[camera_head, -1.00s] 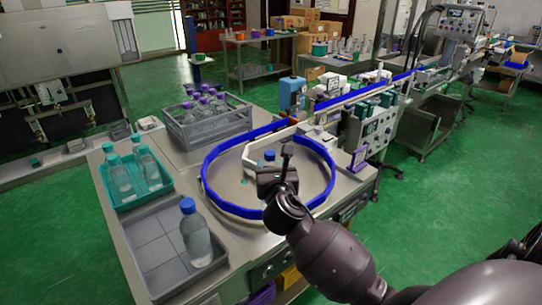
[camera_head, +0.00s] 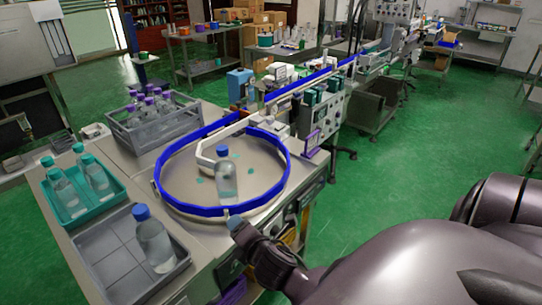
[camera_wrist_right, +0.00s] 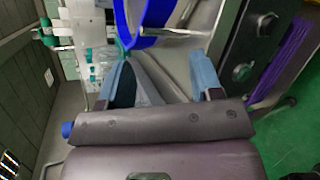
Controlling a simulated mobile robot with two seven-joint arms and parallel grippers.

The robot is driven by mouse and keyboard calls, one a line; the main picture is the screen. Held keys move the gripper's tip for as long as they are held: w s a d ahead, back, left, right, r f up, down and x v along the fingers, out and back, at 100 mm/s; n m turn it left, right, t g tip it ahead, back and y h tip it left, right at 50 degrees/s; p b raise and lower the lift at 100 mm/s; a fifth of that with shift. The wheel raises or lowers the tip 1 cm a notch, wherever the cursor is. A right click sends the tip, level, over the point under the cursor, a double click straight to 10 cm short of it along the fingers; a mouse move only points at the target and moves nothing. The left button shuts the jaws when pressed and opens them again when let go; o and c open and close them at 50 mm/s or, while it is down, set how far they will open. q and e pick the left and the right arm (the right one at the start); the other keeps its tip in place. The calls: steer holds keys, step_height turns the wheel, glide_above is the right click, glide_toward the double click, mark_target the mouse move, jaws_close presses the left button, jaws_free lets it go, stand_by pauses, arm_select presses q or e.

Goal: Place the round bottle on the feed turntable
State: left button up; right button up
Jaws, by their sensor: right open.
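A clear bottle with a blue cap (camera_head: 226,180) stands on the feed turntable (camera_head: 262,180), inside its blue rim, near the front middle. A second blue-capped bottle (camera_head: 155,245) stands in the grey tray at the lower left. I cannot tell for sure from the bodies which bottle is the round one. My right gripper (camera_head: 238,226) is outside the turntable's front rim, apart from both bottles. In the right wrist view the two fingers (camera_wrist_right: 160,75) are spread with nothing between them, and the blue rim (camera_wrist_right: 150,32) shows beyond. My left gripper is not in view.
The grey tray (camera_head: 100,255) otherwise has empty compartments. A teal tray (camera_head: 70,217) holds several teal-capped bottles. A grey crate (camera_head: 160,135) holds purple-capped bottles. A blue-railed conveyor (camera_head: 310,80) runs back from the turntable. Small teal marks lie on the turntable.

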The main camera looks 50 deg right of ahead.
steer(key=s+a+f+m+g+y, duration=0.2)
steer(key=s+f+m, duration=1)
steer(key=m, duration=0.7)
steer(key=shift+s+a+f+y, duration=0.2)
steer(key=shift+s+a+y, duration=0.15)
steer(key=shift+s+y, duration=0.25)
